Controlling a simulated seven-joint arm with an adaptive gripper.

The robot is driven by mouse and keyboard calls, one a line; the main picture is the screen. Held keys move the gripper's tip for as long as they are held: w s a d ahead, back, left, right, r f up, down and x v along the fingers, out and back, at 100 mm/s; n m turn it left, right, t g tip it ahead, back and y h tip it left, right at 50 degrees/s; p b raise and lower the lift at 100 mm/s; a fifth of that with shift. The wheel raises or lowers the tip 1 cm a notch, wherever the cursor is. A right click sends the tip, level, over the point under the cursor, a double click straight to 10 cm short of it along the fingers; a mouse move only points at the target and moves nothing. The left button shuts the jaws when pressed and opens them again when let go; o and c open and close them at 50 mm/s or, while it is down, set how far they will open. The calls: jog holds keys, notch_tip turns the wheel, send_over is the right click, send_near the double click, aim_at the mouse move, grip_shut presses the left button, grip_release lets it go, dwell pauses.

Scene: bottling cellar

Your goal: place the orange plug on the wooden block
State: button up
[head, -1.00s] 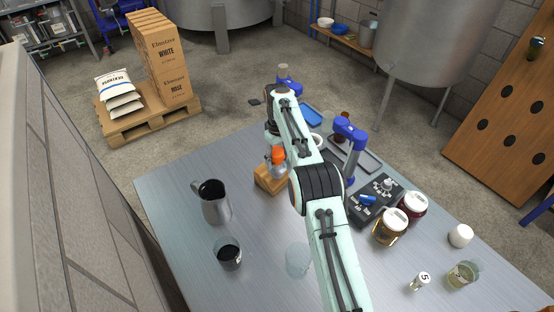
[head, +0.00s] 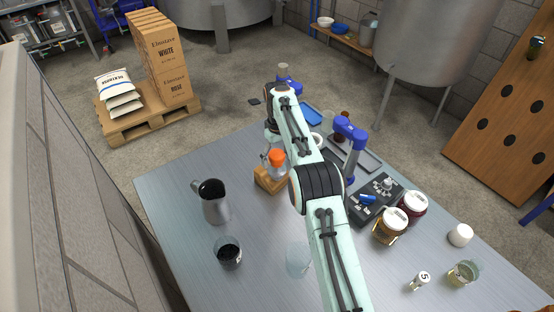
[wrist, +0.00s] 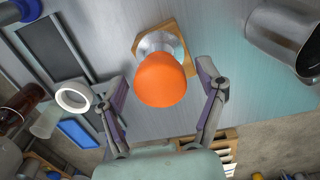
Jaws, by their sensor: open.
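The orange plug (head: 277,157) sits over the wooden block (head: 264,185) in the head view, with a clear or silvery lower part between them. In the wrist view the orange plug (wrist: 162,82) covers part of the silvery piece and the wooden block (wrist: 181,42). My gripper (wrist: 156,84) is open, one finger on each side of the plug, with visible gaps. In the head view my gripper is mostly hidden behind the arm and the plug. The exact contact under the plug is hard to see.
A metal jug (head: 215,203) and a dark-filled glass (head: 228,254) stand left of the block. An empty glass (head: 297,260), jars (head: 390,227) and a black device (head: 377,205) are nearer or right. Trays (head: 358,152) lie behind.

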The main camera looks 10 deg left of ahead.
notch_tip(320, 180, up, 6)
jog(key=shift+f, duration=0.25)
jog(key=shift+d+r, duration=0.2)
jog(key=shift+r, duration=0.4)
jog(key=s+d+r+m, duration=0.4)
jog(key=s+d+r, duration=0.9)
jog(key=s, duration=0.3)
jog(key=s+d+f+m, duration=0.2)
jog(key=s+f, duration=0.1)
jog(key=s, duration=0.8)
jog(key=s+d+f+m, duration=0.1)
jog(key=s+f, duration=0.3)
jog(key=s, duration=0.8)
jog(key=shift+d+m+y, duration=0.4)
jog(key=shift+d, duration=0.15)
jog(key=shift+f, duration=0.1)
